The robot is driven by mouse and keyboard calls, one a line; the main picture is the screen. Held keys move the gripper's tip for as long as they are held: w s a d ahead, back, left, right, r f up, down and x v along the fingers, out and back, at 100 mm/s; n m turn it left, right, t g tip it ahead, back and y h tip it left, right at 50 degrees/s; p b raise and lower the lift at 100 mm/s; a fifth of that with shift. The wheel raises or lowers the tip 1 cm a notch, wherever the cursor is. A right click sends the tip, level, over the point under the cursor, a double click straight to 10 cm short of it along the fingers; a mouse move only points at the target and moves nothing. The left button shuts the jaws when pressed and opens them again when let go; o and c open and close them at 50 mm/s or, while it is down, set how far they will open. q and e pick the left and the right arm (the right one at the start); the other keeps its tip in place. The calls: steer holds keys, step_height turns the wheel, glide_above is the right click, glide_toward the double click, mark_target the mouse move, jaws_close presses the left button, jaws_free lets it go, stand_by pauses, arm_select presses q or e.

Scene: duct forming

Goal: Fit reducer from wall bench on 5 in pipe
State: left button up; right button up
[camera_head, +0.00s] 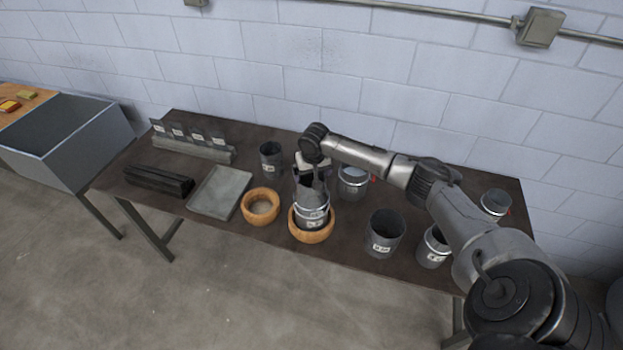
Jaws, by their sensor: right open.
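My right gripper (311,188) points down over a grey metal duct piece (313,213) on the wall bench (345,247). Its jaws are open, with the fingers at the top of this piece. The piece has a bright band and a small label, and stands in a wooden ring (312,236). It looks like a reducer, but the gripper hides its top. Several other labelled round duct pieces stand on the bench, one (385,234) to the right and one (271,160) behind left. The labels are too small to read, so I cannot tell which is 5 in. My left gripper is out of view.
Dark bars (158,181) and a rack with labelled plates (192,146) are further left. A banded can (354,181) stands close behind the gripper. The block wall (340,85) closes the back.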

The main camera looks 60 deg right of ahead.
step_height(320, 180, up, 10)
steer(key=s+a+b, duration=0.1)
stand_by(0.4)
steer(key=shift+s+r, duration=0.1)
stand_by(0.4)
